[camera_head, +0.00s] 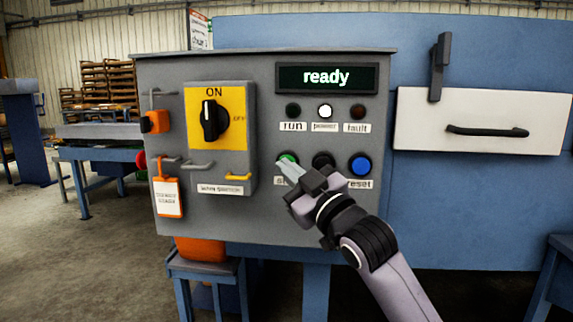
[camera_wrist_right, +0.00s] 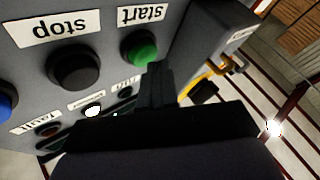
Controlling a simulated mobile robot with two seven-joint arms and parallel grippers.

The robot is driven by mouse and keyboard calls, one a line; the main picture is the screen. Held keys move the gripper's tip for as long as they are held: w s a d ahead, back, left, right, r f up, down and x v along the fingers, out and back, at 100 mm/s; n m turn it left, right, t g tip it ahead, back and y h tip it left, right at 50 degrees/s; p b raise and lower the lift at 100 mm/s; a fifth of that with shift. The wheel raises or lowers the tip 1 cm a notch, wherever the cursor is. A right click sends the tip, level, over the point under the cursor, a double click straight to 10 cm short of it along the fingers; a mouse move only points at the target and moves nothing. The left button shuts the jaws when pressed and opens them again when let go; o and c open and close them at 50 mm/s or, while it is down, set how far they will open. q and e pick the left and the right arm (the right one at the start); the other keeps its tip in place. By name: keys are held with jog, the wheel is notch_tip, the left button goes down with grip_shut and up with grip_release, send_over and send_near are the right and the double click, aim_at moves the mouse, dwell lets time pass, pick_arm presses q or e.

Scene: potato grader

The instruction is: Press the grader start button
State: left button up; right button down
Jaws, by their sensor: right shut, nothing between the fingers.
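The green start button (camera_head: 287,158) sits at the left of the lower button row on the grey control panel (camera_head: 265,215). It also shows in the right wrist view (camera_wrist_right: 140,50), under its upside-down start label (camera_wrist_right: 142,14). My right gripper (camera_head: 284,166) is shut and empty, with its fingertips in front of the start button. In the head view the fingertips cover part of the button and its label. Whether they touch it I cannot tell; the button's face looks clear in the wrist view. My left gripper is not in view.
A black stop button (camera_head: 322,160) and blue reset button (camera_head: 361,165) sit to the right. The display (camera_head: 327,78) reads "ready" and the white lamp (camera_head: 325,111) is lit. The rotary switch (camera_head: 214,120) points to ON. An orange padlock and tag (camera_head: 167,196) hang at the left.

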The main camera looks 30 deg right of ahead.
jog(key=shift+w+d, duration=0.3)
jog(key=shift+w, duration=0.1)
dwell(0.4)
dwell(0.4)
jog(key=shift+s+a+p, duration=0.4)
jog(key=shift+s+a, duration=0.15)
jog(key=shift+s, duration=0.2)
jog(key=s+a, duration=0.1)
jog(key=s, duration=0.1)
jog(key=s+a+p, duration=0.1)
jog(key=s+a, duration=0.1)
dwell(0.9)
